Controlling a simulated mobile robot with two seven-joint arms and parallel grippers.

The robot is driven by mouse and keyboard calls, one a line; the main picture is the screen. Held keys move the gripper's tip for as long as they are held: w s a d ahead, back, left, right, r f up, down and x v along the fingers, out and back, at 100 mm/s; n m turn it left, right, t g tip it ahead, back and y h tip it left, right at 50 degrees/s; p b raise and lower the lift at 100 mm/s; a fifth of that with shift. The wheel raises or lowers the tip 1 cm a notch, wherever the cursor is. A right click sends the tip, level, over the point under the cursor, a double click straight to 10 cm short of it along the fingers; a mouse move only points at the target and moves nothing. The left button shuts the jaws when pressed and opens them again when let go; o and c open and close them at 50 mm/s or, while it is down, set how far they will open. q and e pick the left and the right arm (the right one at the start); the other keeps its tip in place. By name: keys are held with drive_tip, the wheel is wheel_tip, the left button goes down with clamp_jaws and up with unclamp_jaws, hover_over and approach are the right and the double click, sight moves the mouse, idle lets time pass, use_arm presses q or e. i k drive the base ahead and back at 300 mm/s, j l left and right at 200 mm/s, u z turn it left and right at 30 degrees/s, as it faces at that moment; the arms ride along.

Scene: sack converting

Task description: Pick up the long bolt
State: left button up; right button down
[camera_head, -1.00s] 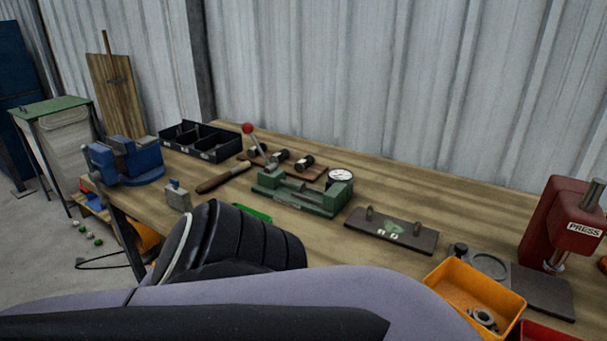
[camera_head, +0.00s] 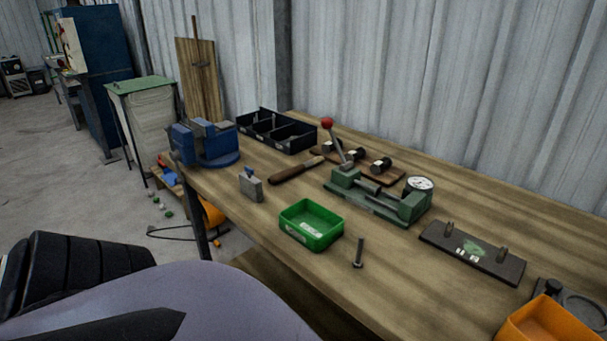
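A long bolt (camera_head: 358,253) stands on the wooden workbench, just right of the green tray (camera_head: 320,242), with its wider end down on the bench top. It is grey and slim, and nothing touches it. Part of one of my arms, purple-grey and black, fills the lower left of the view, left of the bench front edge and apart from the bolt. Neither gripper's fingers show, so I cannot see whether either is open or holds anything.
Behind the bolt are a green fixture with a dial (camera_head: 376,200) and a file (camera_head: 296,171). A blue vise (camera_head: 205,146) and black bin (camera_head: 277,132) stand farther left. A dark plate (camera_head: 472,255) and orange bin (camera_head: 550,322) lie right. Bench around the bolt is clear.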

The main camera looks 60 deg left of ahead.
sight(358, 264)
drive_tip(key=u, duration=1.3)
drive_tip(key=k+l+z, duration=0.3)
drive_tip(key=i, duration=0.4)
